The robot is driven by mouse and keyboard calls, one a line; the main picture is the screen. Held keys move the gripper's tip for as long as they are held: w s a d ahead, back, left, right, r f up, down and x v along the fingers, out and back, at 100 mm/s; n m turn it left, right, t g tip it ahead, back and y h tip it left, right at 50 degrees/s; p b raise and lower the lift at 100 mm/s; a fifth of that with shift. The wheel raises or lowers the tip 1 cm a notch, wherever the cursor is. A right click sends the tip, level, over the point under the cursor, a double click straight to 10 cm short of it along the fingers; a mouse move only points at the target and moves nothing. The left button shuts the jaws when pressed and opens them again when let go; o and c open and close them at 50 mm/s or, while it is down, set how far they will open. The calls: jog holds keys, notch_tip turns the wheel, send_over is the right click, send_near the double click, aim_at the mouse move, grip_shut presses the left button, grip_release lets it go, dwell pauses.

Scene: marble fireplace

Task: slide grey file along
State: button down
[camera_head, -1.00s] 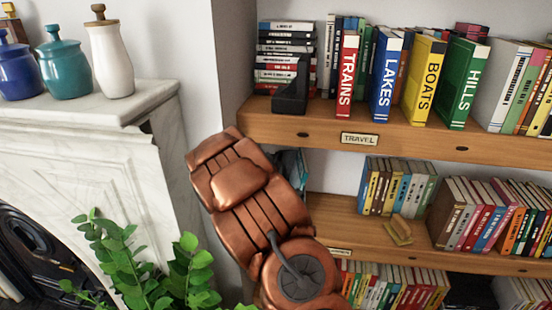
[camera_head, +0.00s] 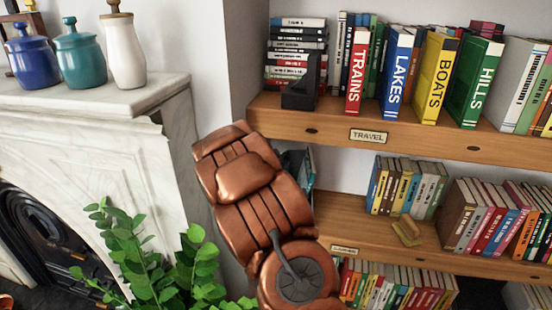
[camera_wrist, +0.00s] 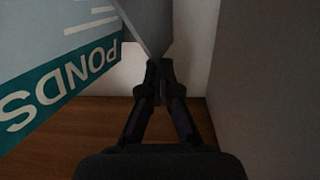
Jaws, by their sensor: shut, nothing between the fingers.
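In the wrist view a grey file (camera_wrist: 50,35) with a teal band reading PONDS, upside down, fills the upper left. A grey face with a pointed lower corner (camera_wrist: 148,25) hangs at top centre; I cannot tell if it belongs to the same file. My gripper (camera_wrist: 160,68) is shut and empty, its tips close to that corner; contact cannot be told. A small grey and teal piece (camera_head: 309,168) shows beside the arm at the left end of the middle shelf, probably part of this file.
A grey upright surface (camera_wrist: 270,90) stands close on the right in the wrist view, above the wooden shelf (camera_wrist: 45,145). The top shelf (camera_head: 430,135) runs above the arm's end. A plant (camera_head: 150,265) and the marble mantel (camera_head: 110,100) stand left.

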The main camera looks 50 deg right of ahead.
jog(key=shift+s+f, duration=0.2)
jog(key=shift+f, duration=0.3)
jog(key=shift+s+f, duration=0.2)
jog(key=shift+f, duration=0.3)
jog(key=r+b+v, duration=0.1)
jog(key=b+v, duration=0.5)
jog(key=v, duration=0.6)
jog(key=shift+w, duration=0.2)
jog(key=shift+r, duration=0.2)
